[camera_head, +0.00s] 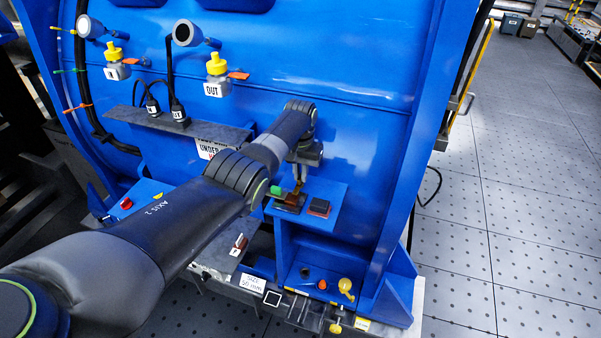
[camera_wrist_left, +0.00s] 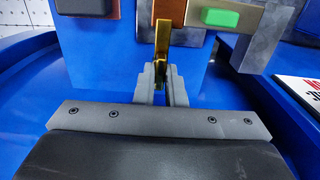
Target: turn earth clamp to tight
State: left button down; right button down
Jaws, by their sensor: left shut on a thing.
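My left gripper (camera_head: 301,174) reaches down over the blue bracket on the machine's front. In the left wrist view its fingers (camera_wrist_left: 162,88) are shut on a narrow brass lever, which I take to be the earth clamp's handle (camera_wrist_left: 162,38). The lever stands up between the fingertips, in front of a copper-coloured block (camera_wrist_left: 170,10). A grey metal piece with a green insert (camera_wrist_left: 220,18) is beside it; the green part also shows in the head view (camera_head: 276,190). The fingers hide the lever's lower part. My right gripper is not in view.
A dark block with a red edge (camera_head: 319,208) sits right of the clamp on the blue bracket (camera_head: 329,190). Below are a yellow knob (camera_head: 345,286) and a label plate (camera_head: 253,283). Yellow-capped fittings (camera_head: 217,64) are higher up. The tiled floor at right is clear.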

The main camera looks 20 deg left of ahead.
aim_at(300, 176)
pick_arm(q)
jog(key=shift+w+r, duration=0.1)
jog(key=shift+r, duration=0.05)
jog(key=c, duration=1.5)
grip_release()
jog(key=shift+r, duration=0.6)
notch_tip(300, 176, up, 16)
jog(key=b, duration=0.3)
